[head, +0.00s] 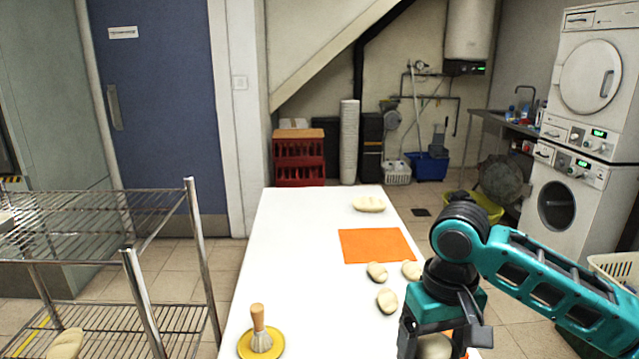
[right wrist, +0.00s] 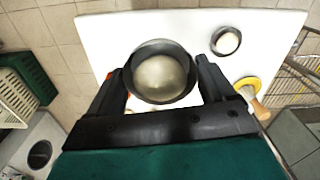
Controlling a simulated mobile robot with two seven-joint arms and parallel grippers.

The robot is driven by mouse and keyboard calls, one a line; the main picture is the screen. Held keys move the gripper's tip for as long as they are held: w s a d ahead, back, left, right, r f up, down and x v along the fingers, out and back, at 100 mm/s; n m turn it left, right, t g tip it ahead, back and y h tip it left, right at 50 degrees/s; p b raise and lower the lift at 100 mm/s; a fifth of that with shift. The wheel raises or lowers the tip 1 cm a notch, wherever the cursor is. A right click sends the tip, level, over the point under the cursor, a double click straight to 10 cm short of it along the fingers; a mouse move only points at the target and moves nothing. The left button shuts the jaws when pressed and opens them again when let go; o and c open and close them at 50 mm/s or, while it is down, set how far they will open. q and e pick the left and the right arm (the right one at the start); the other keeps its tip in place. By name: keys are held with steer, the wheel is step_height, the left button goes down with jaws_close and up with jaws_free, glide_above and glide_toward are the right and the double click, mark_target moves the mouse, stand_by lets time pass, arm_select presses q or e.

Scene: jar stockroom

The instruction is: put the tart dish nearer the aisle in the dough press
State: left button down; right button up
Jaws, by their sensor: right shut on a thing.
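My right gripper (right wrist: 161,76) is shut on a round dark-rimmed tart dish (right wrist: 137,94) with a pale dough-like ball inside. In the head view the right gripper (head: 437,340) is low at the right, with the pale filling showing between its fingers and the rest cut off or hidden. A second dark-rimmed round dish (right wrist: 214,43) with pale contents stands on the white table in the right wrist view, apart from the gripper. I cannot make out a dough press in either view. My left gripper is not in view.
The white table (head: 290,240) holds an orange mat (head: 375,246), a loaf (head: 369,204), several small rolls (head: 387,300), and a brush (head: 259,330) on a yellow plate (head: 277,348). A wire rack (head: 130,262) stands at left. The table's left half is mostly clear.

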steer(key=shift+s+d+r+m, duration=0.15)
steer(key=shift+s+d+m, duration=0.75)
steer(key=shift+s+m, duration=0.15)
steer(key=shift+r, duration=0.1)
steer(key=shift+a, duration=0.1)
